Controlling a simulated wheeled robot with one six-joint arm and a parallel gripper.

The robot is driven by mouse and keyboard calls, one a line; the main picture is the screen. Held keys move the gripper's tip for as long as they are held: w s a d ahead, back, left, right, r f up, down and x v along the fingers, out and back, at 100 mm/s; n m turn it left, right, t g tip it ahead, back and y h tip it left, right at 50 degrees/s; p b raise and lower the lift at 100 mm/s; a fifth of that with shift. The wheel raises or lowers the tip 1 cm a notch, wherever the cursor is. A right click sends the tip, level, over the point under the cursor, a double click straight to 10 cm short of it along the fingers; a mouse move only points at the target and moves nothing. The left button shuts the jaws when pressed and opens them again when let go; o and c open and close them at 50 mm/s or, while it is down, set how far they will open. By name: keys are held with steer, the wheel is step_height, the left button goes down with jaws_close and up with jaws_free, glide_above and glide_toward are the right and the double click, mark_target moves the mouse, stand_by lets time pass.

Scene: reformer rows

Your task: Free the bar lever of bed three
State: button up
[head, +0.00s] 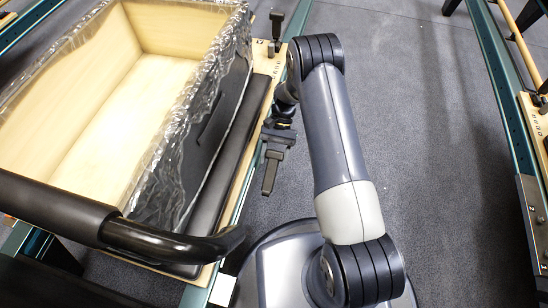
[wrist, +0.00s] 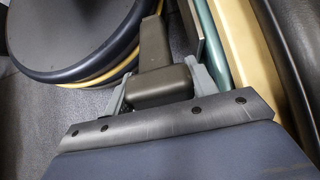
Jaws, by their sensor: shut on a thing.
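The bar lever (wrist: 153,50) is a dark olive-brown piece with a thick block at one end and a narrower bar running from it. My gripper (wrist: 158,78) is shut on the thick block, one grey finger on each side. In the head view the lever (head: 270,174) shows as a dark bar beside the bed's teal side rail (head: 241,196), below my gripper (head: 277,140). The black padded foot bar (head: 60,208) crosses the near end of this bed. I cannot read a bed number here, and the lever's pivot is not clear.
A pale wooden box (head: 140,107) with crinkled clear wrap on its rim fills much of the bed. A dark padded roll (head: 230,150) runs beside it. Another bed's teal rail (head: 500,75) stands at the right. Grey carpeted floor (head: 410,130) lies open between the beds.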

steer(key=shift+w+f, duration=0.1)
steer(key=shift+f, duration=0.05)
steer(key=o, duration=1.4)
steer(key=p+v, duration=0.2)
steer(key=v, duration=0.8)
steer(key=shift+w+r, duration=0.25)
steer(key=shift+r, duration=0.05)
steer(key=shift+d, duration=0.1)
steer(key=b+x, duration=0.2)
steer(key=x, duration=0.9)
steer(key=shift+r, duration=0.3)
